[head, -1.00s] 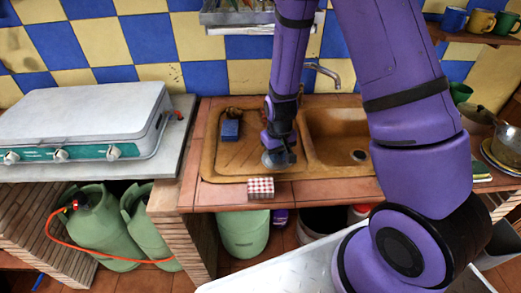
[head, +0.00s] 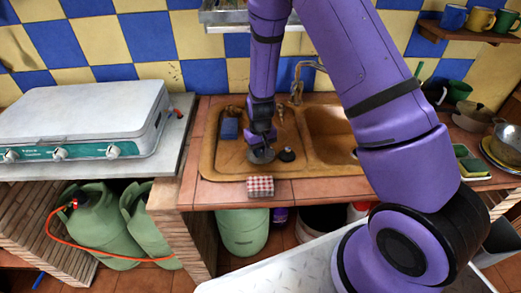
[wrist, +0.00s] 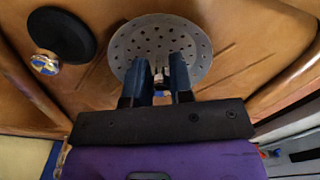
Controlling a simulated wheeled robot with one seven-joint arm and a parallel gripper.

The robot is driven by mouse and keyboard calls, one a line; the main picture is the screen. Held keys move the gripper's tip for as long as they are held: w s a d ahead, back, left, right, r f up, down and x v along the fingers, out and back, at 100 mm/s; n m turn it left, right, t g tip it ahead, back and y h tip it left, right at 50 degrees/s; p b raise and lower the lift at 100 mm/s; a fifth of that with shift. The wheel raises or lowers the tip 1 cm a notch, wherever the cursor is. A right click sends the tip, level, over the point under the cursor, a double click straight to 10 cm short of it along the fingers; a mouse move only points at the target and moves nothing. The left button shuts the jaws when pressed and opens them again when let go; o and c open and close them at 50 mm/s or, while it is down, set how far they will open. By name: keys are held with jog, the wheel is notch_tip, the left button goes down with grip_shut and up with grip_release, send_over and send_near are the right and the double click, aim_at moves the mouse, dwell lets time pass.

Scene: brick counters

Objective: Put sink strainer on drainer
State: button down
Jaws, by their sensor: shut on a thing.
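The sink strainer (wrist: 160,42) is a round grey metal disc with small holes. My gripper (wrist: 161,75) is shut on it, with both blue-tipped fingers closed at its centre. In the head view the strainer (head: 262,156) is under my gripper (head: 262,142), low over the front part of the drainer (head: 222,164), the brown ribbed board left of the basin. I cannot tell whether the strainer touches the drainer.
A black plug (head: 287,155) lies on the drainer just right of the strainer. A red-and-white checked box (head: 260,186) sits at the counter's front edge. The tap (head: 298,88) stands behind the basin.

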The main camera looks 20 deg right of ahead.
jog(key=c, duration=1)
grip_release()
jog(key=shift+f, duration=0.15)
jog(key=s+d+r+t, duration=0.1)
jog(key=s+r, duration=0.2)
jog(key=r, duration=0.8)
jog(key=s+d+r+t+y, duration=0.1)
jog(key=s+r, duration=0.2)
jog(key=r, duration=0.8)
jog(key=s+d+r, duration=0.1)
jog(key=s+r, duration=0.2)
jog(key=r, duration=0.8)
jog(key=s+d+r+t, duration=0.1)
jog(key=s+r, duration=0.4)
jog(key=s, duration=0.4)
jog(key=s+d+r+t+h, duration=0.1)
jog(key=s+r, duration=0.4)
jog(key=s, duration=0.5)
jog(key=shift+s+d+r+m+t, duration=0.15)
jog(key=shift+d+r+m+t, duration=0.2)
jog(key=shift+d+t, duration=0.3)
